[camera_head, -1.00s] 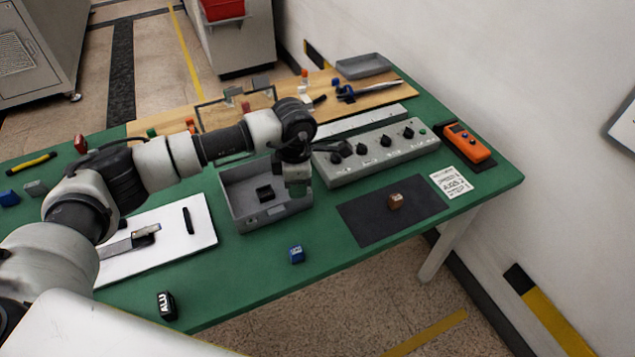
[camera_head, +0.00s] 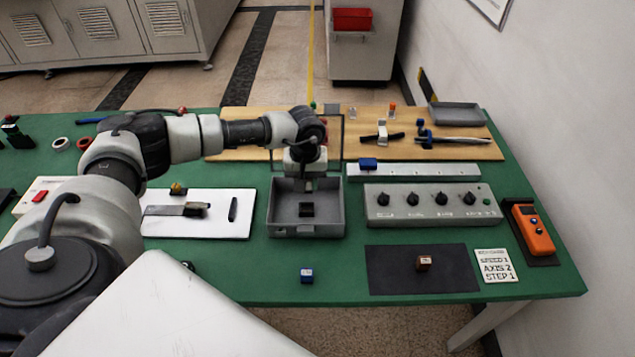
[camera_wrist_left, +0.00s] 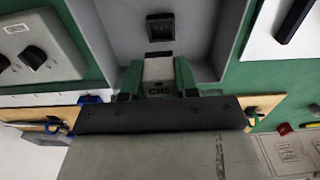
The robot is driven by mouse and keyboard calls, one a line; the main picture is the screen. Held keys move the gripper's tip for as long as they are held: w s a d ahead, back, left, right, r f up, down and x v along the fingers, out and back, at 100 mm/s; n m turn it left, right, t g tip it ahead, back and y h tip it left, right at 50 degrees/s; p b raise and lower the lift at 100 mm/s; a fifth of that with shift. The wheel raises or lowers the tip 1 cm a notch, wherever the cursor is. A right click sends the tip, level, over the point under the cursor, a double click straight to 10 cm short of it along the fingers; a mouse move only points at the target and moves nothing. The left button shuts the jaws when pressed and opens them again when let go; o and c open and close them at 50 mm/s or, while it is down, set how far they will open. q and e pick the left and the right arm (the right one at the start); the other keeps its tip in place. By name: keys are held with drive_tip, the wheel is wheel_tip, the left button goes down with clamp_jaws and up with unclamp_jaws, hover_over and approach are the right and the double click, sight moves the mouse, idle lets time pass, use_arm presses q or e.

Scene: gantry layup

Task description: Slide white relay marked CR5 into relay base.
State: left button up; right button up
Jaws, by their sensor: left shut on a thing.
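My left gripper (camera_head: 307,178) hangs over the back part of the grey tray (camera_head: 270,212). In the left wrist view its green fingers (camera_wrist_left: 158,78) are shut on a white relay (camera_wrist_left: 158,68), with dark lettering that reads like CR5 just below it. A small black relay base (camera_head: 307,210) stands on the tray floor, apart from the gripper. The base also shows in the left wrist view (camera_wrist_left: 160,27), beyond the relay, with a slotted face. The gap between relay and base is open. My right gripper is not in view.
A grey knob panel (camera_head: 430,205) stands right of the tray, and a white board (camera_head: 200,225) with a few parts lies left. The tray walls surround the base.

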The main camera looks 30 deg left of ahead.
sight(307, 209)
use_arm(q)
drive_tip(key=shift+a, duration=0.15)
drive_tip(key=shift+f+b, duration=0.95)
drive_tip(key=shift+b, duration=0.1)
drive_tip(key=shift+f+b, duration=1.7)
drive_tip(key=shift+f, duration=0.3)
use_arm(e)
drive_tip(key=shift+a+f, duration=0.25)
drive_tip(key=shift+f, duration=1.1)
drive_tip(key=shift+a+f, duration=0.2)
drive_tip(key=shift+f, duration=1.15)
use_arm(q)
drive_tip(key=shift+b, duration=0.5)
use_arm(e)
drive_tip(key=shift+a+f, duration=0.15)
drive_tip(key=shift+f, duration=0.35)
use_arm(q)
drive_tip(key=shift+f+b, duration=0.75)
drive_tip(key=shift+f, duration=0.1)
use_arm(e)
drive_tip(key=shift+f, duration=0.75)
use_arm(q)
drive_tip(key=o, duration=1)
drive_tip(key=shift+c, duration=0.2)
